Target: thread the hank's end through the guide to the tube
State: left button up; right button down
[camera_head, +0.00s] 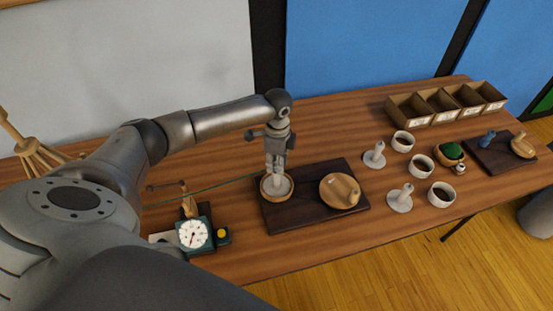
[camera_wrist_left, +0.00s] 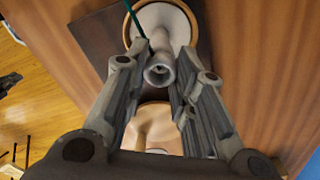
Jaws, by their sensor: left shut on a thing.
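My left gripper (camera_head: 278,160) points down over a round dish (camera_head: 277,198) on a dark board (camera_head: 315,208). It is closed around a pale tube (camera_wrist_left: 161,72) standing there; the pale lower part also shows in the head view (camera_head: 277,181). A dark green yarn (camera_wrist_left: 133,17) reaches the tube beside one fingertip. In the head view the yarn (camera_head: 225,184) runs left from the tube, past a small wooden upright (camera_head: 188,203) that may be the guide. Whether it passes through an eye is too small to tell. My right gripper is not in view.
A dial device (camera_head: 193,234) with a yellow button (camera_head: 222,236) stands at the front left. A round wooden piece with a knob (camera_head: 340,191) lies on the board. White cups (camera_head: 402,141) and an open compartment box (camera_head: 445,104) are to the right. A wooden frame (camera_head: 30,150) stands left.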

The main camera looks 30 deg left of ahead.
pick_arm(q)
jog(key=shift+f, duration=0.1)
jog(key=o, duration=0.7)
jog(key=shift+o, duration=0.2)
notch_tip(320, 180, up, 12)
dwell(0.3)
dwell(0.5)
